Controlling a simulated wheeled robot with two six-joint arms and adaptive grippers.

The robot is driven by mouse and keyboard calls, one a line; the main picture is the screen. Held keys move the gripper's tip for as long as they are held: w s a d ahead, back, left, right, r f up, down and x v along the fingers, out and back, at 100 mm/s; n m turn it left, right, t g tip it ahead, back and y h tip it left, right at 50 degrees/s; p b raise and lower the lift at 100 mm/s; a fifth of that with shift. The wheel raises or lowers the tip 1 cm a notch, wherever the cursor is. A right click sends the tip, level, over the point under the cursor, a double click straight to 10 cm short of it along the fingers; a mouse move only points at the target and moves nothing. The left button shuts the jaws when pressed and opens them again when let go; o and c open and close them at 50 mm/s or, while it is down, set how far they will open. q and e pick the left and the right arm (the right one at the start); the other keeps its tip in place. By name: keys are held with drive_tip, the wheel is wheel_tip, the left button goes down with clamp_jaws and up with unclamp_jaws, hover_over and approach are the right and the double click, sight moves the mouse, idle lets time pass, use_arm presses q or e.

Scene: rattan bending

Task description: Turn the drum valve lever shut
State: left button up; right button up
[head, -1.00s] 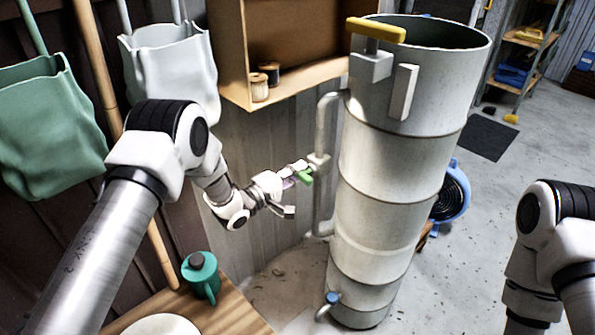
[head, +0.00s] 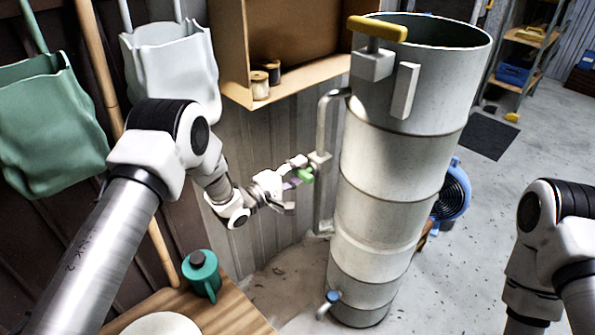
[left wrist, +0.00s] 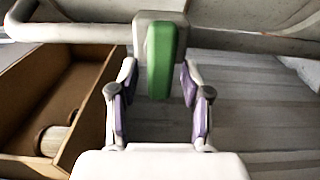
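The tall pale drum (head: 385,215) stands upright at centre right, with a grey side pipe (head: 322,125). The green valve lever (head: 306,175) sits on a square grey valve block (head: 319,160) on that pipe. My left gripper (head: 293,184) is at the lever. In the left wrist view the lever (left wrist: 160,62) reaches between the tips of my open left gripper (left wrist: 158,78), with a visible gap on both sides. My right arm shows at the right edge, but its gripper is out of view.
A yellow-handled fitting (head: 376,30) is on the drum's rim. A cardboard-coloured shelf (head: 290,85) holds spools behind my left arm. A green jug (head: 201,275) stands on a wooden table (head: 235,312) at lower left. A blue fan (head: 455,190) is behind the drum.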

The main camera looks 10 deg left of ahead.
use_arm(q)
drive_tip(key=v, duration=1.2)
drive_tip(key=shift+f, duration=0.1)
drive_tip(key=s+d+f+g+y+p, duration=0.4)
drive_tip(key=s+f+g+p, duration=0.15)
drive_tip(key=s+f, duration=0.7)
drive_tip(key=s+a+f+m+g+y, duration=0.2)
drive_tip(key=s+a+m+g+y, duration=0.1)
drive_tip(key=s, duration=0.9)
drive_tip(key=s+a+f+m+g+y, duration=0.2)
drive_tip(key=s+m+g, duration=0.4)
drive_tip(key=s, duration=0.6)
drive_tip(key=shift+a+f+m+y, duration=0.4)
drive_tip(key=shift+a+f+m, duration=0.25)
drive_tip(key=shift+m, duration=0.35)
